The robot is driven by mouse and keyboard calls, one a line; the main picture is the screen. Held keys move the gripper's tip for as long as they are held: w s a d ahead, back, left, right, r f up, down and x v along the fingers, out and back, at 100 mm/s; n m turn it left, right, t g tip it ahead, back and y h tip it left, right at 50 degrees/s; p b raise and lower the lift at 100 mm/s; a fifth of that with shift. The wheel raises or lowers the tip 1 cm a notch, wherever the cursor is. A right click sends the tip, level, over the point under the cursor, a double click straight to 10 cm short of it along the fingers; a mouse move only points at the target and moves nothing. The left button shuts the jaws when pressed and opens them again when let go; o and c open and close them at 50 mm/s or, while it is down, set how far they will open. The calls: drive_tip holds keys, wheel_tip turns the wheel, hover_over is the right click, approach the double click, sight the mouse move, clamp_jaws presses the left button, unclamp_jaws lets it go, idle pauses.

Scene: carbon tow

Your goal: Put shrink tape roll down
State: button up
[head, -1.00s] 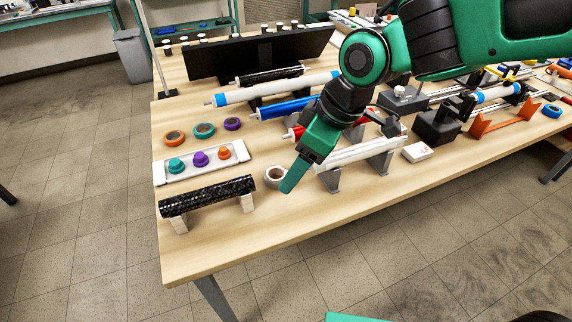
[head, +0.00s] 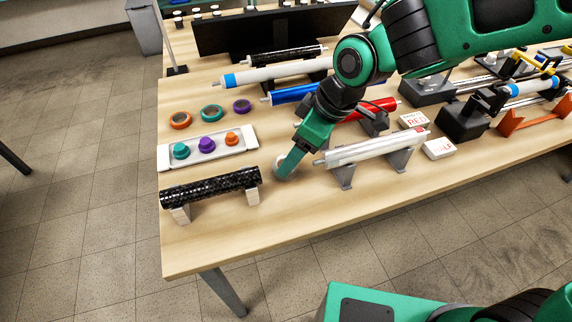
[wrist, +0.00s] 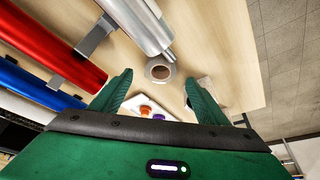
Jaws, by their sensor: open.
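The shrink tape roll is a small whitish ring with a brown core. It lies flat on the wooden table (head: 300,218), and it shows in the wrist view (wrist: 149,71) near the end of a grey-white tube. My gripper (head: 285,172) points down at it and partly hides it in the head view. In the wrist view the two green fingers are spread apart, with the roll seen ahead between their tips. Nothing is held. I cannot tell whether a finger touches the roll.
A black woven tube (head: 212,188) rests on white blocks to the left. A white tray (head: 208,153) with coloured plugs lies behind it. A pale tube (head: 375,148) on grey stands is close on the right. The table's front strip is clear.

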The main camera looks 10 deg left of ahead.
drive_tip(key=shift+x, duration=2.55)
drive_tip(key=c, duration=1.2)
wheel_tip(320, 180, up, 10)
